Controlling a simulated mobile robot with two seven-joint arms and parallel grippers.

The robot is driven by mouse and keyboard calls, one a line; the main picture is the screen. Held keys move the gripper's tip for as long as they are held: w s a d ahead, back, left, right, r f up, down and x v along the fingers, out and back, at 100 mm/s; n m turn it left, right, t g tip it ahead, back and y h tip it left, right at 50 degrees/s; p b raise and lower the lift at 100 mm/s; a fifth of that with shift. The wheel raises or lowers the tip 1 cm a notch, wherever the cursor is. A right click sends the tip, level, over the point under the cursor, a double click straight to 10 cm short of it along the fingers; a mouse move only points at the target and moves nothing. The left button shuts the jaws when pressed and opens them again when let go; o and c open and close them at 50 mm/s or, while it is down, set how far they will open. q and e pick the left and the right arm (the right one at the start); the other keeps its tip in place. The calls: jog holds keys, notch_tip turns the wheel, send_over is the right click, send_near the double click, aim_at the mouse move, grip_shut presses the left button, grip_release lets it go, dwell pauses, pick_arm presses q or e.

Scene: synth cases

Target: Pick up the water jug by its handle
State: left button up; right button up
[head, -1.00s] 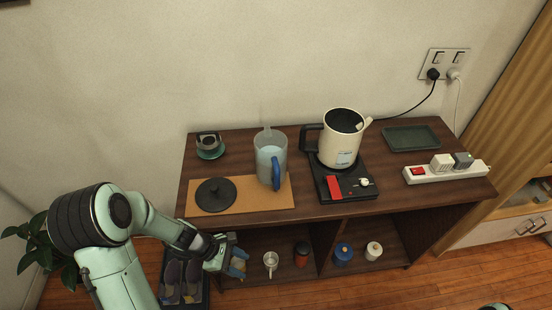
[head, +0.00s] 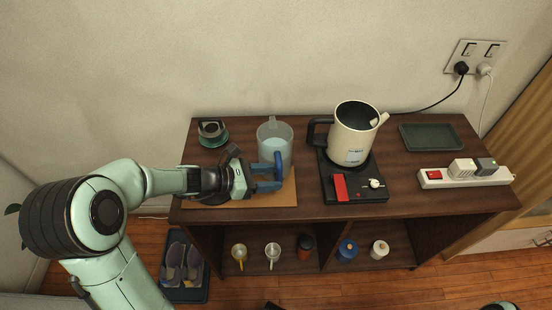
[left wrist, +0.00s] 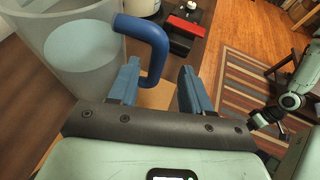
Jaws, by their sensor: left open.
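The water jug (head: 275,138) is clear grey with water in it and a blue handle (head: 279,163). It stands upright on a tan mat (head: 285,198) on the dark wooden cabinet. My left gripper (head: 267,177) is open at the handle, level with its lower part. In the left wrist view, the handle (left wrist: 156,42) hangs down between the two blue fingers (left wrist: 160,88), closer to the left finger. I cannot tell whether they touch. My right arm shows in the left wrist view with its dark gripper (left wrist: 265,118), too small to read.
A cream kettle (head: 354,135) stands on a black hot plate (head: 360,192) to the right. A green tray (head: 431,137) and a power strip (head: 465,175) are further right. A small dark item on a green saucer (head: 213,139) stands behind my left gripper. Cups and jars fill the lower shelf.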

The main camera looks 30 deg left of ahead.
pick_arm(q)
jog(key=x, duration=0.5)
jog(key=shift+w+a, duration=0.1)
jog(key=shift+w, duration=0.15)
grip_shut()
jog(key=shift+r, duration=0.1)
dwell(1.1)
